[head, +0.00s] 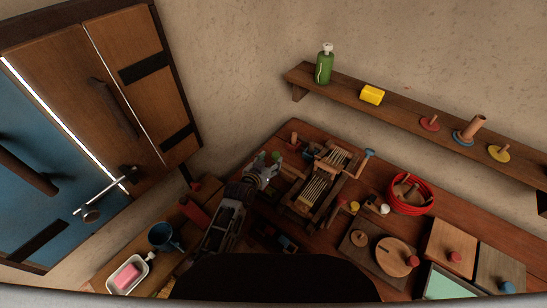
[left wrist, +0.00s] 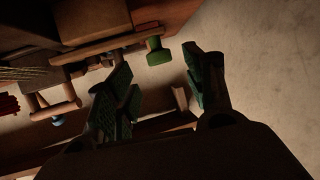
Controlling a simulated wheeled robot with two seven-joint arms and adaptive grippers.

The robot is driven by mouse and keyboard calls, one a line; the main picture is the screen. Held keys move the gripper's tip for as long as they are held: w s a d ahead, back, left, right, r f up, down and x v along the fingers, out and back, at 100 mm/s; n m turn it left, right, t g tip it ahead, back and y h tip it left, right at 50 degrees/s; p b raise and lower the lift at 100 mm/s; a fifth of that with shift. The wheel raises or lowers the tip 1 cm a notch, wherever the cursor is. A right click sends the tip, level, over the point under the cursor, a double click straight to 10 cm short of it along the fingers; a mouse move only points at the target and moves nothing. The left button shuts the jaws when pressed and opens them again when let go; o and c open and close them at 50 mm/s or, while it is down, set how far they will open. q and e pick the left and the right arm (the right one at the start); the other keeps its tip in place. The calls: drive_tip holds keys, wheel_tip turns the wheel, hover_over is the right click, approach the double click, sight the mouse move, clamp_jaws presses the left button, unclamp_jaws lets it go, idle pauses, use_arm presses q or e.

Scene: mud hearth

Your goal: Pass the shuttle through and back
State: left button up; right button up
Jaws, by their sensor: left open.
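A small wooden table loom (head: 325,182) with pale warp threads stands on the workbench. It has a blue knob (head: 369,153) at its right side and a green knob (head: 276,157) at its left side. The green knob also shows in the left wrist view (left wrist: 158,50). My left gripper (head: 268,168) is open and empty, close to the green knob at the loom's left. In the left wrist view its two fingers (left wrist: 158,80) are spread, with the knob beyond the gap between them. I cannot make out the shuttle for certain. My right gripper is not in view.
A basket with a red rim (head: 412,193) and a round wooden board (head: 396,257) lie right of the loom. A wall shelf (head: 400,112) holds a green bottle (head: 324,64) and a yellow block (head: 372,95). A blue mug (head: 160,236) stands at lower left.

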sight(274, 156)
use_arm(q)
drive_tip(key=shift+x, duration=2.05)
drive_tip(key=shift+c, duration=0.3)
clamp_jaws()
